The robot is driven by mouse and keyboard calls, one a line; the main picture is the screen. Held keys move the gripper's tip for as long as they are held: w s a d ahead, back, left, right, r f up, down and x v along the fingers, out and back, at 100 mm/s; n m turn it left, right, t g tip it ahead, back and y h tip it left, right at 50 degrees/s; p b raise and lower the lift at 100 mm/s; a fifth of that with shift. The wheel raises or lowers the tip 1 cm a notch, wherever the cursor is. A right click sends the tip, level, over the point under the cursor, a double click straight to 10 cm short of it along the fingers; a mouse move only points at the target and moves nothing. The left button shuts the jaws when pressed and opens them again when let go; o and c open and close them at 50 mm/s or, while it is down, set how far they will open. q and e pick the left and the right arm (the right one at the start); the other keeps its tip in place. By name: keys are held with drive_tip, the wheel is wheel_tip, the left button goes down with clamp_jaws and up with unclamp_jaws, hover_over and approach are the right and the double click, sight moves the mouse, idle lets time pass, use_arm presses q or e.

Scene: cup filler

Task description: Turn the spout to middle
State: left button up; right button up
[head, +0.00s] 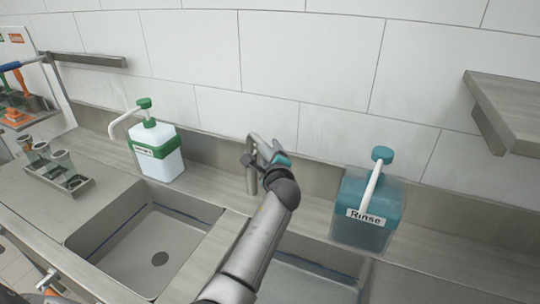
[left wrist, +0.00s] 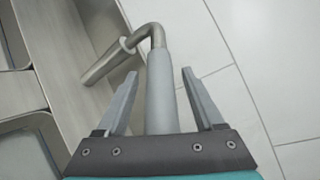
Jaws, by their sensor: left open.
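The metal spout (head: 252,178) rises behind the divider between the two sinks, and its bent top runs right and toward me into my left gripper. It also shows in the left wrist view as a bent pipe (left wrist: 157,38) with a light grey straight length between the fingers. My left gripper (head: 268,156) is at the spout, its dark wrist hiding the spout's end in the head view. In the left wrist view its fingers (left wrist: 160,72) are open, one on each side of the grey length, with visible gaps. My right gripper is not in view.
The left sink (head: 120,240) is empty; my arm partly covers the right sink (head: 318,284). A green-capped white dispenser (head: 155,155) stands left of the spout, a teal Rinse dispenser (head: 370,215) right. A rack of cups (head: 60,185) is far left. A shelf (head: 510,105) juts from the wall.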

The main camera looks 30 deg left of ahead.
use_arm(q)
clamp_jaws()
idle(0.4)
idle(0.9)
